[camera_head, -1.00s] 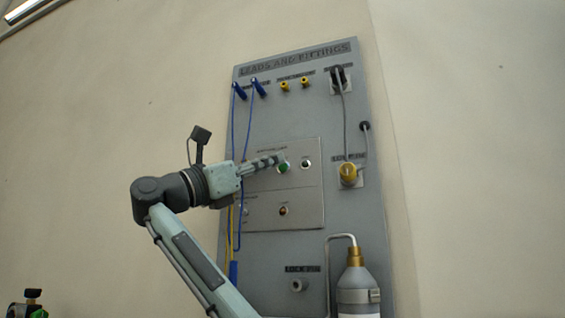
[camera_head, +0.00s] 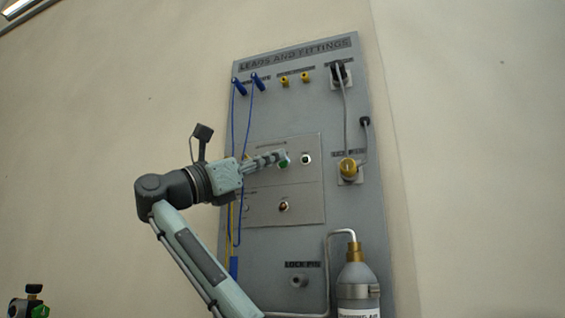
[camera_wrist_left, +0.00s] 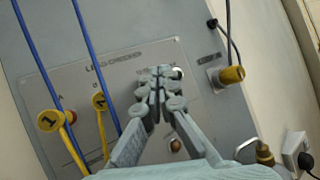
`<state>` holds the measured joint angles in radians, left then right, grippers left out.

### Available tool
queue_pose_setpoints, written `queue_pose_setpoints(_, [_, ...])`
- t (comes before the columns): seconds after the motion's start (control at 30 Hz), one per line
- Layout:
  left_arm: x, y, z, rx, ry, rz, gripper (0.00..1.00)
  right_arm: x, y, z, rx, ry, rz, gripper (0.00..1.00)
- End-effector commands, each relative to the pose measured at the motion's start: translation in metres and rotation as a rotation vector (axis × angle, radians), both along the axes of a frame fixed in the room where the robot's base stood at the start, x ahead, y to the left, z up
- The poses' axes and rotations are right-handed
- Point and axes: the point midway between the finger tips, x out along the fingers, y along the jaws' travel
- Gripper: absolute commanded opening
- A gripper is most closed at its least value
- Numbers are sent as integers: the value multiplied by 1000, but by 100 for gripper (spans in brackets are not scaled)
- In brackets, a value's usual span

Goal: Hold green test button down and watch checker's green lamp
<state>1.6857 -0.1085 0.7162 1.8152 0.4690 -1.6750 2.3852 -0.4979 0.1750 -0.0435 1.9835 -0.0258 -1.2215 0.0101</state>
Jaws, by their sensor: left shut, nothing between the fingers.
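The green test button (camera_head: 284,162) sits on the checker's pale plate (camera_head: 310,190) in the head view, partly covered by my fingers. My left gripper (camera_head: 279,157) is shut and empty, its tips at the button; I cannot tell if the button is pressed in. A small round fitting (camera_head: 306,158), maybe the lamp, is right of it with a pale ring and dark middle; no green glow shows on it. In the left wrist view my shut fingers (camera_wrist_left: 160,76) hide the button, and the round fitting (camera_wrist_left: 178,73) shows just beside them.
Blue leads (camera_head: 250,110) hang at the board's left side, close to my left gripper. Yellow plugs numbered 1 (camera_wrist_left: 50,120) sit on the plate's left. A yellow-capped fitting (camera_head: 348,168) with a grey cable is right. A grey cylinder (camera_head: 357,285) stands below right.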

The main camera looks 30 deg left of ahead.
Motion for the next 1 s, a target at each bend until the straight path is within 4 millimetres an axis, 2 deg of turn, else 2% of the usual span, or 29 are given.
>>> queue_pose_setpoints(0.5, [0, 0, 0, 0, 0, 0, 0, 0, 0, 1, 0, -2, 0, 100])
queue_pose_setpoints(1.0, [8, 2, 0, 0, 0, 0, 0, 1, 0, 1, 0, -2, 0, 100])
